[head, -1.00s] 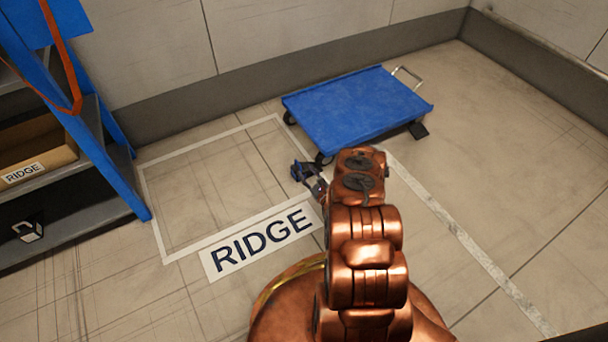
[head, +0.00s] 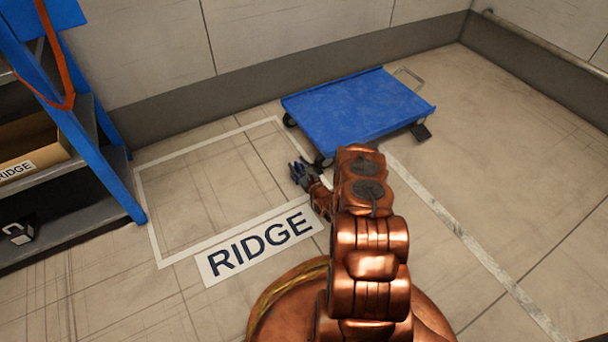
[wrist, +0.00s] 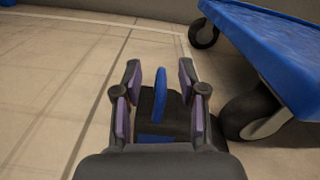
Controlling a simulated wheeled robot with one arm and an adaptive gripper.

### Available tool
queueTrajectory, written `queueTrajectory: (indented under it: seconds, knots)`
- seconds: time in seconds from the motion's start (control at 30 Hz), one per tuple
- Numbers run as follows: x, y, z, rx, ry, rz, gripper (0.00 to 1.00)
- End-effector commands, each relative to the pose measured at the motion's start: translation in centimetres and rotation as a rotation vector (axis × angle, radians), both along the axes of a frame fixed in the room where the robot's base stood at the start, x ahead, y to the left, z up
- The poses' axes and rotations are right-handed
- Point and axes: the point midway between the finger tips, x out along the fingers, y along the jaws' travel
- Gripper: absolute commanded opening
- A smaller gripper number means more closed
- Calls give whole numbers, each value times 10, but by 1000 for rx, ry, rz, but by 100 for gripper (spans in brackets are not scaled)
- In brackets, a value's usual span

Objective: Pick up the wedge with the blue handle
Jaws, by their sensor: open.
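The wedge (wrist: 152,127) is dark with an upright blue handle (wrist: 161,90), and in the wrist view it sits on the floor beside the cart's near wheel. My gripper (wrist: 159,72) is open, with one finger on each side of the handle. I cannot tell whether the fingers touch it. In the head view my gripper (head: 300,172) is low, near the cart's front left corner, and I cannot make out the wedge there apart from the gripper and arm.
A blue platform cart (head: 355,110) stands to the right of the gripper, its wheel (wrist: 262,115) close to the right finger. Another dark wedge-like block (head: 421,131) is at its right wheel. A taped floor area with a RIDGE label (head: 262,242) and a blue-framed shelf (head: 85,140) are left.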

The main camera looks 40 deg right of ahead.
Motion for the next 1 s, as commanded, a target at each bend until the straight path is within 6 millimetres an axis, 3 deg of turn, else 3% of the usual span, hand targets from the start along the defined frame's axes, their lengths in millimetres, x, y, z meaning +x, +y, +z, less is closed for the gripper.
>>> queueTrajectory:
  seconds: [0.2, 0.6, 1.0]
  knots:
    - [0, 0, 0, 0, 0, -1, 41]
    - [0, 0, 0, 0, 1, -1, 0]
    - [0, 0, 0, -1, 1, -1, 0]
